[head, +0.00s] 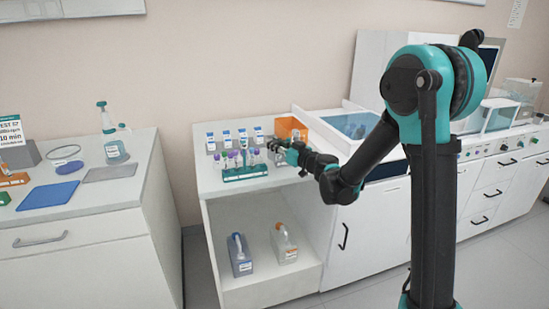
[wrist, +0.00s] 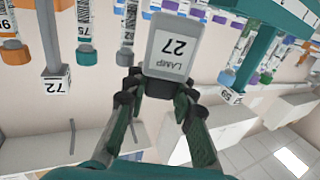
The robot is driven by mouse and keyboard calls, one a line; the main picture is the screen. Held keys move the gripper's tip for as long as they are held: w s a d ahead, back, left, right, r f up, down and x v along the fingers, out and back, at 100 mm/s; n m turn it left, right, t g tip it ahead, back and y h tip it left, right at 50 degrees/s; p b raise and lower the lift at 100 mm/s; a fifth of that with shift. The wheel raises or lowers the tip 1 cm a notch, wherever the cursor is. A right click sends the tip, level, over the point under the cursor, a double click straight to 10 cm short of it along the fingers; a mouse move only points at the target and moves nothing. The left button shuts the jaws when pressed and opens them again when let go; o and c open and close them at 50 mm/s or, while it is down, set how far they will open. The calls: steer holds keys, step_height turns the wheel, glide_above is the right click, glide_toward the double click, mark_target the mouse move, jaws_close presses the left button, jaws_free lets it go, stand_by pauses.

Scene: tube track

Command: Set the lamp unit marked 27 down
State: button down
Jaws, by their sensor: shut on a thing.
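In the head view my gripper (head: 277,146) reaches left over the white bench, at the right end of the tube rack. The lamp unit is too small there to make out clearly. I cannot tell whether it touches any surface.
A green rack (head: 245,174) of purple-capped tubes stands just left of my gripper. Several small labelled bottles (head: 226,138) line the back. An orange bin (head: 291,124) stands behind my gripper. The bench's front strip is clear.

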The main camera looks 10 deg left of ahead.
mark_target(279, 158)
steer(key=shift+f, duration=2.75)
steer(key=c, duration=1.6)
jaws_free()
steer(key=shift+f, duration=0.1)
steer(key=shift+o, duration=0.2)
steer(key=v, duration=1.2)
steer(key=shift+s+d, duration=0.1)
